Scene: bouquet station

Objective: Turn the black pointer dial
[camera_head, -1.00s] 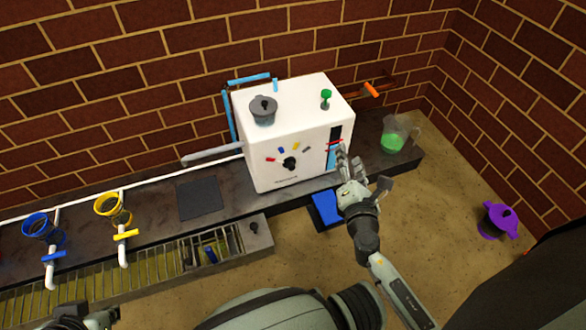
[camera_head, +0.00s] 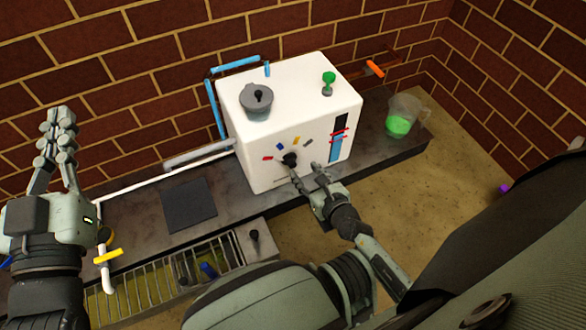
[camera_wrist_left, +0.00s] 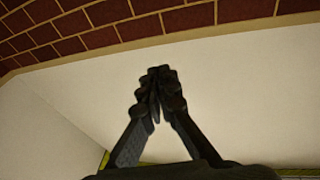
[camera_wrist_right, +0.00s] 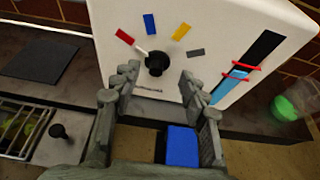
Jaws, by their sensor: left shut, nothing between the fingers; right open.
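The black pointer dial (camera_head: 289,159) is on the front of a white machine (camera_head: 262,178). Coloured marks arc around it. In the right wrist view the dial (camera_wrist_right: 157,62) has a pale pointer towards the red mark (camera_wrist_right: 125,37). My right gripper (camera_head: 306,170) is open in front of the machine, just below and right of the dial. In its wrist view the fingers (camera_wrist_right: 158,85) are spread with the dial above and between their tips, apparently not touching. My left gripper (camera_head: 58,117) is raised at the far left, shut and empty; its tips meet in its wrist view (camera_wrist_left: 160,75).
A grey lidded pot (camera_head: 257,104) and a green knob (camera_head: 329,79) are on top of the machine. A jug of green liquid (camera_head: 399,122) stands right. A dark pad (camera_head: 189,205) and a grate (camera_head: 170,275) lie left. A blue item (camera_wrist_right: 183,146) is below my right gripper.

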